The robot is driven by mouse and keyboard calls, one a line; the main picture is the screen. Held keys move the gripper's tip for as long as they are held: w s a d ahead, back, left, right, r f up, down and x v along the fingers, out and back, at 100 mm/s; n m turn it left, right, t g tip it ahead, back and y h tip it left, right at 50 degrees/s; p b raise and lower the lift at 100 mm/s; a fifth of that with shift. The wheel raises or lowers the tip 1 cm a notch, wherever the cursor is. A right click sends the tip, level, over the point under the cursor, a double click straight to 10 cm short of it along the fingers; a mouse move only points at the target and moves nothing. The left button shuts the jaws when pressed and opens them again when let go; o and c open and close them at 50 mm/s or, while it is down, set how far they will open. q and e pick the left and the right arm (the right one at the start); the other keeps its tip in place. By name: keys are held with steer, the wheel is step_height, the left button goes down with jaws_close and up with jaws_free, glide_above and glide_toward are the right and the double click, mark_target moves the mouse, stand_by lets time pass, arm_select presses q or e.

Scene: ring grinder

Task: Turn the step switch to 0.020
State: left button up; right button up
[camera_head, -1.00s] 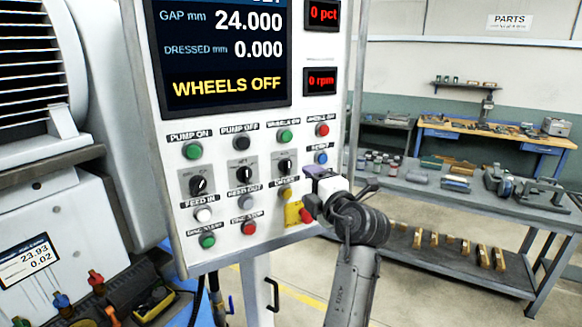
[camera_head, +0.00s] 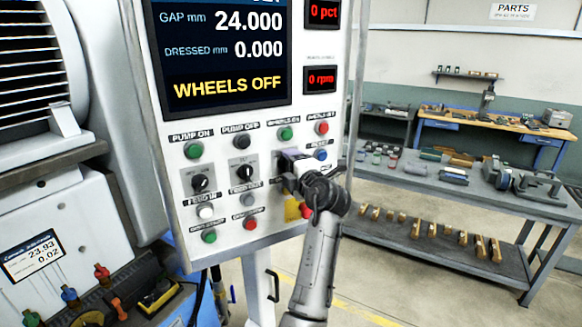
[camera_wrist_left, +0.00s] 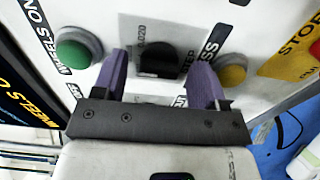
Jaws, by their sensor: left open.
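The step switch (camera_wrist_left: 158,60) is a black rotary knob on a grey plate, seen in the left wrist view. A "0.020" mark shows on its plate, beside the knob, and part of the word STEP is readable. My left gripper (camera_wrist_left: 157,72) is open, with one purple finger on each side of the knob. I cannot tell whether the fingers touch it. In the head view my left gripper (camera_head: 287,163) is at the control panel (camera_head: 222,190) and hides most of the switch. My right gripper is not in view.
A green button (camera_wrist_left: 78,48) and a yellow button (camera_wrist_left: 231,70) flank the switch closely. A red stop button (camera_head: 306,210) on a yellow plate sits below my gripper. The panel screen (camera_head: 222,50) reads WHEELS OFF. A workbench (camera_head: 440,185) stands behind at the right.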

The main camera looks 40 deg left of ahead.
arm_select(q)
steer(key=c, duration=0.9)
steer(key=shift+m+b, duration=2.05)
steer(key=shift+m, duration=3.05)
steer(key=o, duration=0.9)
